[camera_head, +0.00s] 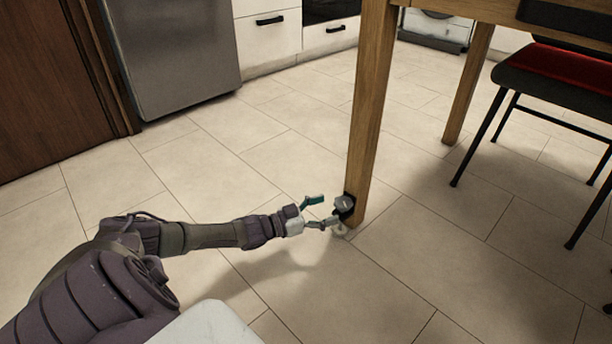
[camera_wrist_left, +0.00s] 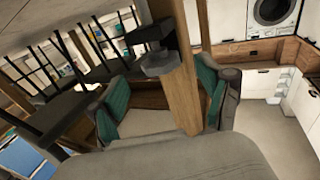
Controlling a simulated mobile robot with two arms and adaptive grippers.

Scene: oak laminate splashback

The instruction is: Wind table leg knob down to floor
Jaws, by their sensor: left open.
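The wooden table leg (camera_head: 370,110) stands on the tiled floor. My left gripper (camera_head: 326,210) is open just left of the knob, one finger above and one lower. In the left wrist view, the knob (camera_wrist_left: 160,63) and leg (camera_wrist_left: 182,95) appear between the green-padded fingers (camera_wrist_left: 163,88), with no clear contact. My right gripper is not in view.
The wooden table (camera_head: 480,12) extends to the upper right, with another leg (camera_head: 468,85) behind. A black chair with a red seat (camera_head: 560,70) stands at right. A grey fridge (camera_head: 175,50) and white cabinets (camera_head: 268,35) line the back.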

